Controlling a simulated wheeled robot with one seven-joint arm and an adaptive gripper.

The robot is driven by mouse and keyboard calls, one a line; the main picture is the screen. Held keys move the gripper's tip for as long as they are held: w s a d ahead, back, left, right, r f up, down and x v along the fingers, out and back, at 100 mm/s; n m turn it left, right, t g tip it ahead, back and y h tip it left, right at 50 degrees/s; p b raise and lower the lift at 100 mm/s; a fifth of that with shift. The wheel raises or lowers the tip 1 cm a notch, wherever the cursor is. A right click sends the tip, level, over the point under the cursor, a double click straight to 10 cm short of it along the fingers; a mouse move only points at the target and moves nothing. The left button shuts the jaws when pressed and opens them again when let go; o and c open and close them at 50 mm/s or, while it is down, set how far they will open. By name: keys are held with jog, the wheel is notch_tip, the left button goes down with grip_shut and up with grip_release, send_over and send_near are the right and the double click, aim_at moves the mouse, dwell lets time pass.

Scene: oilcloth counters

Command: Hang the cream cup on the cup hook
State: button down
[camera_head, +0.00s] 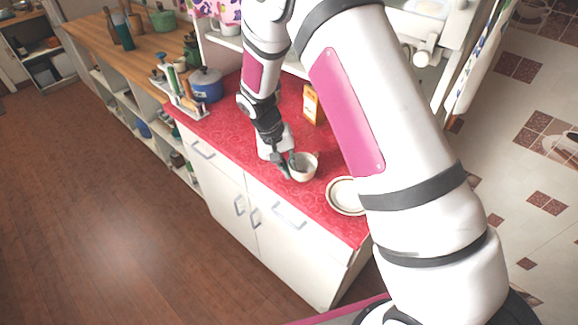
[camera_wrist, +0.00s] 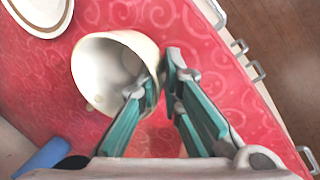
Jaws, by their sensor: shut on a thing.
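The cream cup (camera_head: 306,170) is upright at the red counter's front part, left of a plate. It also shows in the wrist view (camera_wrist: 90,75), its opening partly facing the camera. My gripper (camera_head: 289,167) is shut on the cup's rim wall, one finger inside the cup and the other outside, as the wrist view (camera_wrist: 160,82) shows. I cannot tell whether the cup's base touches the counter. I cannot make out the cup hook in either view.
A banded white plate (camera_head: 342,206) lies right of the cup. An orange-and-white box (camera_head: 310,104) stands behind it. A blue pot (camera_head: 207,88) and a utensil rack (camera_head: 183,104) stand at the counter's left end. Red counter (camera_head: 222,127) is bare toward the front left.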

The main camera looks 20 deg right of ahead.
jog(key=shift+f, duration=0.15)
jog(key=c, duration=1.8)
grip_release()
jog(key=shift+o, duration=0.2)
notch_tip(320, 180, up, 20)
jog(key=s+a+f+t+y+b, duration=0.1)
jog(key=s+b, duration=0.1)
jog(key=s, duration=0.1)
jog(key=s+d+r+n+t+y, duration=0.1)
jog(key=s+d+r+t, duration=0.1)
jog(key=s+r, duration=0.4)
jog(key=s+d+r+n+t+y, duration=0.1)
jog(key=s+d+r+t, duration=0.2)
jog(key=s, duration=1.2)
notch_tip(320, 180, up, 4)
jog(key=shift+s+f, duration=0.15)
jog(key=shift+s, duration=0.05)
